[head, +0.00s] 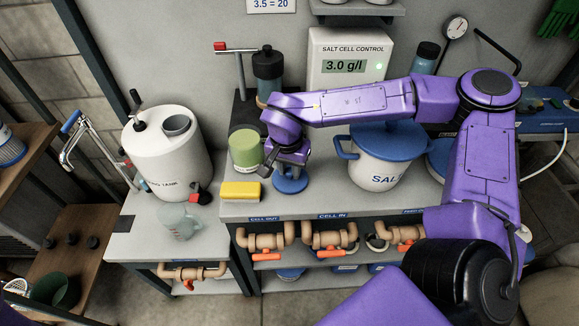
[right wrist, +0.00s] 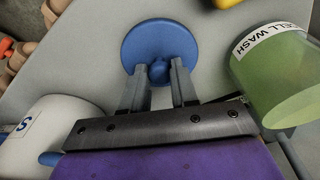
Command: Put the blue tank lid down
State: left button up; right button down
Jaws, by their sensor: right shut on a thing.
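The blue tank lid (head: 290,184) is a small round disc with a knob. My right gripper (head: 291,168) is shut on its knob, with the disc below the fingers, low over the bench top at its front part. The right wrist view shows the lid (right wrist: 160,42) flat, with a finger on each side of the knob; I cannot tell whether it touches the bench. The white tank (head: 165,155) stands to the left, with a grey round opening on top. My left gripper is not in view.
A green cell wash jar (head: 245,150) and a yellow sponge (head: 241,191) stand left of the lid. The white salt pot (head: 385,172) with its blue lid stands to the right. A clear jug (head: 178,222) sits before the tank. Pipes (head: 330,239) run below the bench edge.

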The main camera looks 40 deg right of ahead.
aim_at(288, 184)
jog(key=c, duration=0.9)
grip_release()
jog(key=shift+s, duration=0.15)
jog(key=shift+o, duration=0.2)
notch_tip(288, 184, up, 12)
jog(key=s+a, duration=0.1)
jog(key=shift+a, duration=0.2)
jog(key=shift+r, duration=0.1)
